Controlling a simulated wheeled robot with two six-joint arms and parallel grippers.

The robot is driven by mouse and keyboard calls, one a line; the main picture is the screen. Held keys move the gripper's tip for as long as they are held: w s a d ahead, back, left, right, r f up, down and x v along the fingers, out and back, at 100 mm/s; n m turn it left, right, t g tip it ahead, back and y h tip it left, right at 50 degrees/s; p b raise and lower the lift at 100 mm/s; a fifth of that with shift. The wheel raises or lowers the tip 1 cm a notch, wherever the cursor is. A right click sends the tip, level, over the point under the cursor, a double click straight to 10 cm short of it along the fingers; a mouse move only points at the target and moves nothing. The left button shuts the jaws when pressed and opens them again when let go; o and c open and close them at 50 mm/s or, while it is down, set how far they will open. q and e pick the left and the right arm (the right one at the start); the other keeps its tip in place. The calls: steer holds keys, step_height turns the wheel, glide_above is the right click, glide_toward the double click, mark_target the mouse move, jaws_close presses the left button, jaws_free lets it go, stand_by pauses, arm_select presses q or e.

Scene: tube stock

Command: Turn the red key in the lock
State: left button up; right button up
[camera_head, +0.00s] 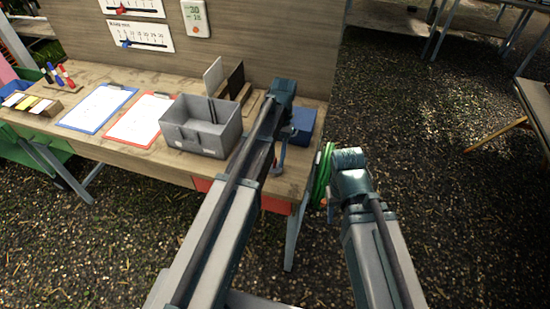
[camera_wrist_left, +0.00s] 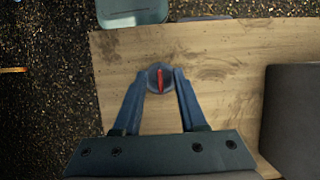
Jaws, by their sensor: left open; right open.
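The red key (camera_wrist_left: 160,80) stands in a round dark lock (camera_wrist_left: 152,87) on the wooden desktop, in the left wrist view. From this view the key's bar lies nearly upright in the picture. My left gripper (camera_wrist_left: 161,76) is open, with one finger on each side of the lock and the key between the tips. Whether the fingers touch it cannot be told. In the head view my left gripper (camera_head: 279,165) reaches down at the right end of the desk, partly hidden by its arm. My right gripper (camera_head: 330,206) is beyond the desk's right end, mostly hidden by its wrist, with no held object visible.
A grey bin (camera_head: 205,143) stands left of the left arm; it also shows in the left wrist view (camera_wrist_left: 292,110). A blue box (camera_head: 304,119) sits behind the left wrist. Clipboards (camera_head: 97,108) lie further left. A green coil (camera_head: 322,175) hangs by the desk's right end.

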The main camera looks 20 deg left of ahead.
arm_select(q)
steer(key=p+v, duration=1.2)
steer(key=v, duration=0.1)
steer(key=s+d+f+m+t+b, duration=0.1)
steer(key=s+d, duration=0.2)
steer(key=s, duration=0.3)
steer(key=s+d+f+m+t+b, duration=0.1)
steer(key=s+d+f+t, duration=0.1)
steer(key=s, duration=0.5)
steer(key=s+d+f+m+t+y+b, duration=0.1)
steer(key=s+d, duration=0.4)
steer(key=s, duration=0.1)
steer(key=shift+s+f+m+b, duration=0.3)
steer(key=shift+s+f+b, duration=0.05)
steer(key=shift+f+b, duration=0.05)
